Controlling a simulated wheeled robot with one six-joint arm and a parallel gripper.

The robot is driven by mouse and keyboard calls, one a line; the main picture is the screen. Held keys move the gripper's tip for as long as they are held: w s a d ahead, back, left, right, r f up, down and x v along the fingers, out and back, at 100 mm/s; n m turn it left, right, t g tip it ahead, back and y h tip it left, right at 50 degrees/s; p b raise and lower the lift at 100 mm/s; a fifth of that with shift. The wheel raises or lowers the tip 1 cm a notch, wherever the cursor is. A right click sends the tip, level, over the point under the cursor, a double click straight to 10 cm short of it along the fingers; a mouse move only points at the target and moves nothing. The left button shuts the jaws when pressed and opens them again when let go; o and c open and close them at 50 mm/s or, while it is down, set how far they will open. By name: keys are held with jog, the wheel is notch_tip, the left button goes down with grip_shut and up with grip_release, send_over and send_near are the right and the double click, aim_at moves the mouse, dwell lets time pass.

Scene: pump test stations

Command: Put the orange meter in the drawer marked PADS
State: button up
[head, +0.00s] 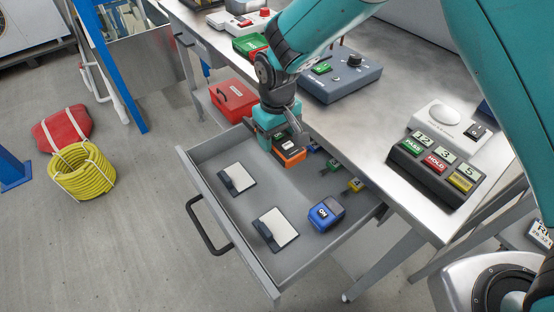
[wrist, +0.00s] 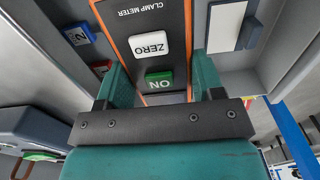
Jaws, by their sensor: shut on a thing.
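The orange-and-black clamp meter (head: 290,152) is held by my gripper (head: 270,127) over the back part of an open grey drawer (head: 232,232). In the wrist view the meter (wrist: 150,66) lies between the two teal fingers (wrist: 165,80), showing a white ZERO button and a green ON button. I cannot tell whether the meter touches the drawer floor. The drawer holds two white pads with dark edges (head: 238,179) (head: 276,229), a blue ON device (head: 326,213) and several small items towards the back right. No PADS marking is readable in these views.
The steel bench (head: 385,130) stands behind the drawer, with a grey-blue control box (head: 342,82) and a PASS/HOLD button panel (head: 436,168) on it. A red box (head: 233,100) sits left of my gripper. Bare drawer floor shows around the pads. A yellow hose coil (head: 82,174) lies on the floor.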

aim_at(278, 135)
notch_tip(278, 135, down, 9)
jog(key=shift+r, duration=0.1)
dwell(0.3)
jog(key=shift+f, duration=0.25)
jog(key=o, duration=1.1)
jog(key=shift+c, duration=0.2)
jog(key=shift+s, duration=0.1)
jog(key=shift+r, duration=0.2)
notch_tip(278, 135, up, 12)
jog(key=shift+r, duration=0.1)
